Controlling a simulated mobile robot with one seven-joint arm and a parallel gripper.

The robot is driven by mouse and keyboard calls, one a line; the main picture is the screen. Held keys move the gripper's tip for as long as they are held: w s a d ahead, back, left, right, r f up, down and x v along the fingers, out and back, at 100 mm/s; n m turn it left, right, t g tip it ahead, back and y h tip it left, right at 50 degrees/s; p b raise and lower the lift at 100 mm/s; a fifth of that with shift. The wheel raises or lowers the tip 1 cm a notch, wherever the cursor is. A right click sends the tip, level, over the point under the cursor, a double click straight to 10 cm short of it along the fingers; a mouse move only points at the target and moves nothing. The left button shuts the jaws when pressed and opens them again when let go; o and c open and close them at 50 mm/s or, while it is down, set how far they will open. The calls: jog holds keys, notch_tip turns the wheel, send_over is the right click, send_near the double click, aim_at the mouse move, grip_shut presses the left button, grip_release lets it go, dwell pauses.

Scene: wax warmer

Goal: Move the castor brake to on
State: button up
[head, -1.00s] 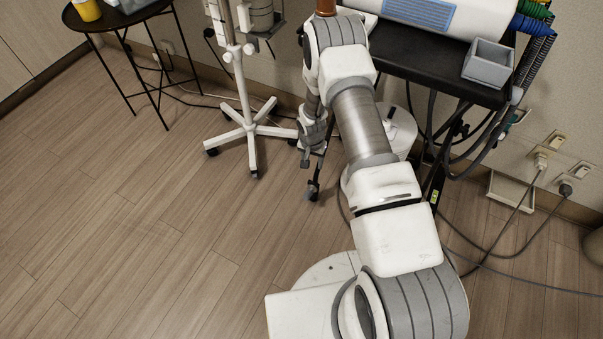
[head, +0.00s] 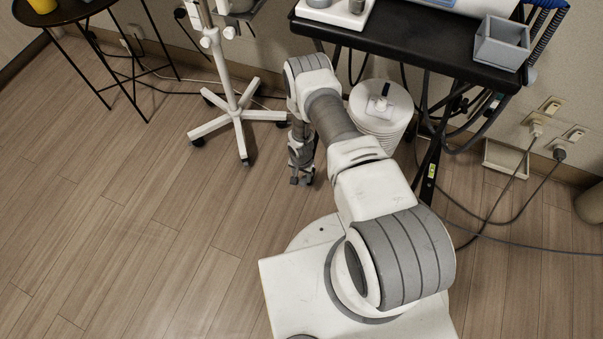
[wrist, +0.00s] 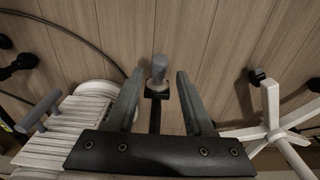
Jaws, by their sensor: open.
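In the wrist view a small castor part, a grey rounded tab (wrist: 160,67) on a black bracket (wrist: 158,91), stands out over the floor. I take it to be the castor brake, but its on or off position cannot be told. My gripper (wrist: 159,76) is open, with one finger on each side of the tab in the picture and visible gaps to both. Whether the tab is at fingertip depth is unclear. In the head view my gripper (head: 302,178) points down close to the floor, left of the trolley (head: 400,35), and hides the castor there.
A white five-legged stand (head: 238,116) is close left of my gripper. A white ribbed drum (head: 382,125) stands under the trolley on the right. Cables run along the wall and across the floor at right. The floor at front left is clear.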

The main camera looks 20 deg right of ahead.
aim_at(302, 183)
jog(key=shift+w+d+f+b, duration=0.1)
jog(key=shift+w+f+b, duration=0.05)
jog(key=shift+f+b, duration=1.45)
jog(key=shift+w+d+f+b, duration=0.1)
jog(key=shift+f+b, duration=0.85)
jog(key=shift+f, duration=1.15)
grip_shut()
jog(key=shift+s+a+f, duration=0.15)
jog(key=shift+f, duration=1.5)
jog(key=shift+o, duration=0.4)
grip_release()
jog(key=shift+r, duration=0.1)
